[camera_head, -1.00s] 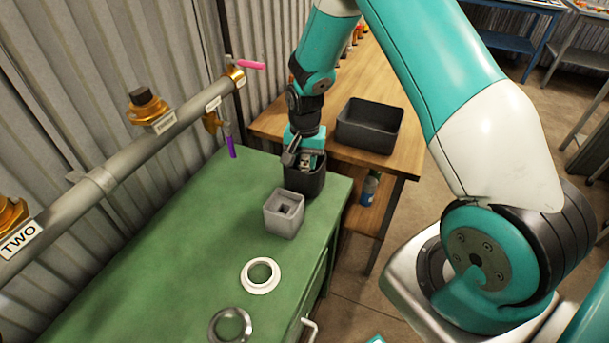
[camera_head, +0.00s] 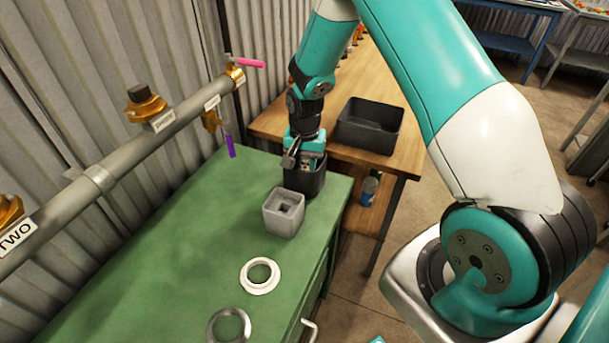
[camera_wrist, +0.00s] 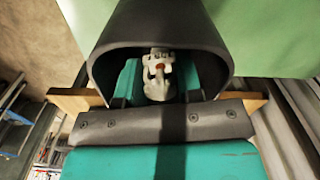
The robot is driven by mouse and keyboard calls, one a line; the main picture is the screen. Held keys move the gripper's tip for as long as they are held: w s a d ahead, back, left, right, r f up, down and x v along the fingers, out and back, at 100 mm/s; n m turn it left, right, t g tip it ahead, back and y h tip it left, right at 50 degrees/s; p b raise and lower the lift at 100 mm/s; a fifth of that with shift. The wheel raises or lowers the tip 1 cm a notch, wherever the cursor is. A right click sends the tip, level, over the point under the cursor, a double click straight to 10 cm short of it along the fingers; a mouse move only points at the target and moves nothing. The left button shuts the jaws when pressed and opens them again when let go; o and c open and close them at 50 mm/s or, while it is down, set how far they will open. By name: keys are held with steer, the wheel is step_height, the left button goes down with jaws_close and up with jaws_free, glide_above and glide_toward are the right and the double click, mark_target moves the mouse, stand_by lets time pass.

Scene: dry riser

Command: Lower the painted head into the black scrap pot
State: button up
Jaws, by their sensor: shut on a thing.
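The black scrap pot (camera_head: 305,187) stands on the far end of the green bench. My gripper (camera_head: 310,163) points down over its mouth, with the finger ends at about the rim. In the wrist view, my gripper (camera_wrist: 158,88) is shut on the painted head (camera_wrist: 158,70), a small pale piece with an orange-red spot. The pot's dark rounded wall (camera_wrist: 105,62) curves around it. The head is clear of the wall on the sides I see. The pot's floor is hidden, so I cannot tell how high the head is above it.
A grey square pot (camera_head: 284,222) stands close in front of the black pot. A white ring (camera_head: 247,284) and a metal ring (camera_head: 214,337) lie nearer on the green bench (camera_head: 165,240). A black bin (camera_head: 345,140) sits on the wooden table. A pipe with valves (camera_head: 125,155) runs along the left wall.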

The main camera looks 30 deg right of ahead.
steer(key=shift+f+b, duration=0.75)
steer(key=shift+f, duration=0.35)
stand_by(0.3)
steer(key=o, duration=1.1)
steer(key=shift+r, duration=0.1)
step_height(320, 180, up, 17)
steer(key=shift+r+b, duration=0.15)
steer(key=shift+b, duration=0.55)
